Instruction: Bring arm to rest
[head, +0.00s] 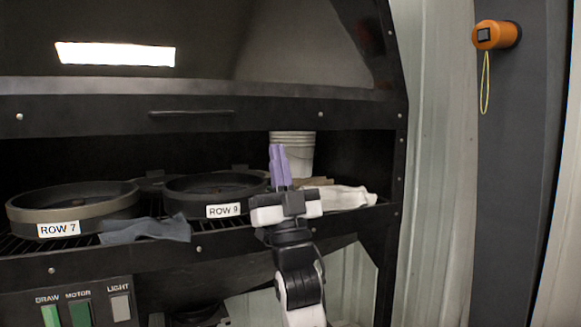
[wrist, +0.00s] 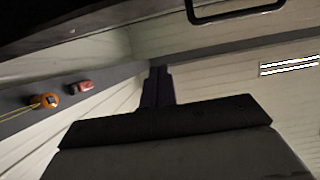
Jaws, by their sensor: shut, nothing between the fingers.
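My gripper (head: 279,165) stands in front of the dark cabinet's shelf opening in the head view, its purple fingers pointing up. The fingers are together with nothing between them. In the wrist view the shut fingers (wrist: 158,86) show dark at the middle. The white and black arm comes up from the bottom of the head view. My gripper overlaps the view of the shelf between the ROW 9 pan (head: 215,186) and a white cloth (head: 345,197); I cannot tell how far it is from them.
On the rack shelf are a ROW 7 pan (head: 75,207), a grey cloth (head: 148,230) and stacked white buckets (head: 297,150). A switch panel (head: 80,305) is at the lower left. An orange device (head: 495,35) with a yellow cord hangs on the grey post at right.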

